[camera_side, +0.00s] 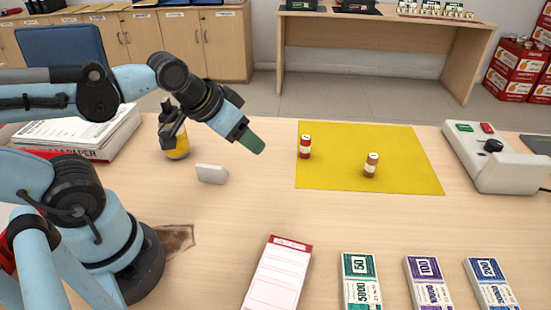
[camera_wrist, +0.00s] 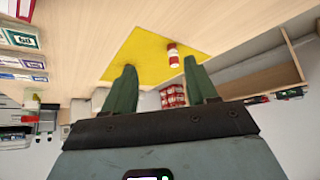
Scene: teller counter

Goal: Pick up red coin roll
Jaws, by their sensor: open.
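The red coin roll (camera_side: 305,147) stands upright near the left edge of the yellow mat (camera_side: 330,175). It has a pale band. In the wrist view a red-and-white roll (camera_wrist: 173,56) shows on the yellow mat (camera_wrist: 140,55), beyond the right finger. A brown coin roll (camera_side: 371,165) stands upright on the mat, to the right of the red one. My gripper (camera_side: 256,146) is above the counter to the left of the mat, apart from both rolls. In the wrist view its two green fingers (camera_wrist: 162,92) are spread, with no object held between them.
A small white block (camera_side: 211,173) and a yellow-labelled bottle (camera_side: 174,140) stand left of the mat. A white device (camera_side: 498,155) is to the right. A pink pad (camera_side: 278,275) and banknote bundles (camera_side: 361,280) lie in front. The counter between them and the mat is clear.

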